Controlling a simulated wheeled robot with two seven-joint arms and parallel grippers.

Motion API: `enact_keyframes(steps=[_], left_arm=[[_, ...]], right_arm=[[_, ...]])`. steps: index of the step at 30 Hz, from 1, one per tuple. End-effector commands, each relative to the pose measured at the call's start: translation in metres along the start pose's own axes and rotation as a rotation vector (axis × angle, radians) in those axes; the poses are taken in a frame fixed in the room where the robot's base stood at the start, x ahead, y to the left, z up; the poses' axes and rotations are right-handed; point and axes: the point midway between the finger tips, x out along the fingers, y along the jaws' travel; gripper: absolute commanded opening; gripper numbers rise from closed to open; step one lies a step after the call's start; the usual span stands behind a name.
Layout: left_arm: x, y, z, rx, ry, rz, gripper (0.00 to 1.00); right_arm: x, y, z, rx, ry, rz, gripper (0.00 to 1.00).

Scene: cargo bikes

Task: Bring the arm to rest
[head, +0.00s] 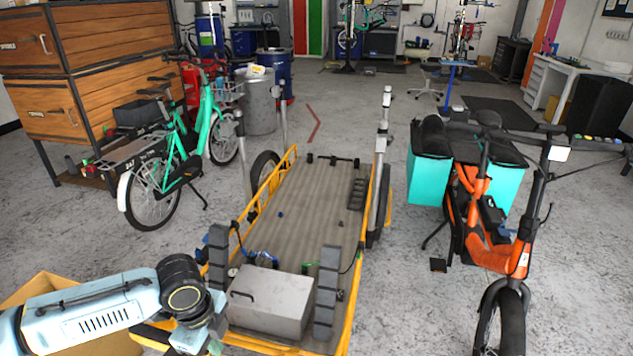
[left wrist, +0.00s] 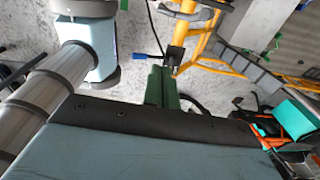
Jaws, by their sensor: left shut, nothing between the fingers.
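My left arm comes in from the lower left of the head view, and its wrist is bent down at the front left corner of the cargo trailer (head: 330,215). My left gripper (head: 215,346) is at the bottom edge of that view, partly cut off, with green fingers. The green fingers also show in the left wrist view (left wrist: 162,88), shut with nothing held. The trailer's yellow frame (left wrist: 212,62) shows behind them there. My right gripper is not in view.
A grey metal box (head: 270,300) stands on the trailer's front end. A cardboard box (head: 45,290) lies behind my left arm. A green bike (head: 165,165) stands left, an orange cargo bike (head: 490,240) right. Floor between trailer and orange bike is clear.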

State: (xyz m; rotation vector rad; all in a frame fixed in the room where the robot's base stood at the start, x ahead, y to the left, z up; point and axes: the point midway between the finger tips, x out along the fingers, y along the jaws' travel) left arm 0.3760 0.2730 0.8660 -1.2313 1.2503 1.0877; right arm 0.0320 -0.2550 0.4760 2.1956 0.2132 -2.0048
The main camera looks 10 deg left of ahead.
Motion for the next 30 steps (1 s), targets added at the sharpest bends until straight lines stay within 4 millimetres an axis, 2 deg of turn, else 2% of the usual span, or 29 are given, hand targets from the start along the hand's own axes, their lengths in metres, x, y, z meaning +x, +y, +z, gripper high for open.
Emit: enact_keyframes(steps=[4, 8, 9, 12, 15, 20, 30], left_arm=[[0.009, 0.011, -0.033, -0.019, 0.044, -0.016, 0.00], [0.016, 0.030, -0.086, -0.110, 0.124, -0.061, 0.00], [0.016, 0.037, -0.101, -0.159, 0.153, -0.078, 0.00], [0.012, 0.051, -0.128, -0.317, 0.216, -0.121, 0.00], [0.005, 0.065, -0.140, -0.514, 0.262, -0.155, 0.00], [-0.003, 0.088, -0.130, -0.840, 0.277, -0.192, 0.00], [-0.009, 0.141, -0.081, -1.336, 0.179, -0.239, 0.00]], right_arm=[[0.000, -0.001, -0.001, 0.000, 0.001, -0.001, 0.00], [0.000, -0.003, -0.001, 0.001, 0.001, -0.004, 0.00], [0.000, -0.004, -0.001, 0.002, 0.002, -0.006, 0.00], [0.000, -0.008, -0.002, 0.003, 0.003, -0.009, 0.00], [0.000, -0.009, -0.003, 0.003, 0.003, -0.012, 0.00], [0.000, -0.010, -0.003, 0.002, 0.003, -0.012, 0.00], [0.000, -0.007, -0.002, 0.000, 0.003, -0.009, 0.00]])
